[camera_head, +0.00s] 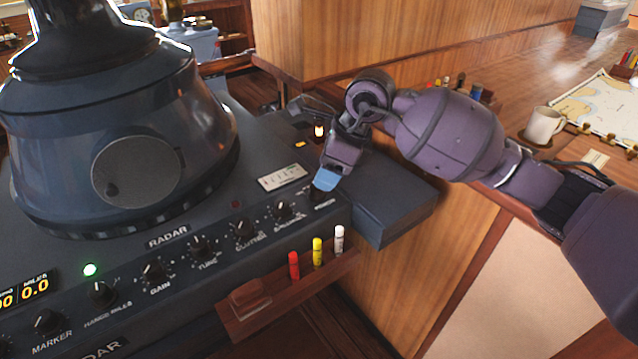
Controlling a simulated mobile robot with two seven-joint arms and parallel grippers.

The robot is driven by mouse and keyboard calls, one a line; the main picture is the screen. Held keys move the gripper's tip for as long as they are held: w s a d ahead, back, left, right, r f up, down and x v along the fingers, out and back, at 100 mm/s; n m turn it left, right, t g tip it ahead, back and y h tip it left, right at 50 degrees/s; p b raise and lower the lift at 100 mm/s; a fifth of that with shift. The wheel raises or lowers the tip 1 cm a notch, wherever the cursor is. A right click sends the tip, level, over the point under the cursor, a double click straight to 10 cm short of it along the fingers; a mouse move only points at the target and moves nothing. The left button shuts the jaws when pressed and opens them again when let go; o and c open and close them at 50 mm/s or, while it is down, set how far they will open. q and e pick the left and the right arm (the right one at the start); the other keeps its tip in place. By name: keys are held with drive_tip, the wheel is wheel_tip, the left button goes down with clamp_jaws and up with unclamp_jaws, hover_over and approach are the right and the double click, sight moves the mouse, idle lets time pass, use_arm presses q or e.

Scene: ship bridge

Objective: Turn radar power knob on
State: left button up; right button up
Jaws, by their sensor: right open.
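The radar console (190,270) fills the left side, with a row of black knobs along its sloped front panel. The rightmost knob (316,196), above a label too small to read surely, is largely hidden by my gripper. My right gripper (325,181) is open and points down, its blue fingertip pad right over this knob. I cannot tell if it touches. The knob's setting cannot be read. A green lamp (91,269) glows at the panel's left. My left gripper is not in view.
A wooden rack (272,308) with red, yellow and white markers (317,251) juts out below the panel. A dark box-like ledge (385,205) lies right of the knob. A white mug (543,125) and a chart (595,103) are on the wooden counter.

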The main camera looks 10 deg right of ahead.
sight(317, 191)
drive_tip(key=shift+x, duration=2.2)
drive_tip(key=c, duration=0.9)
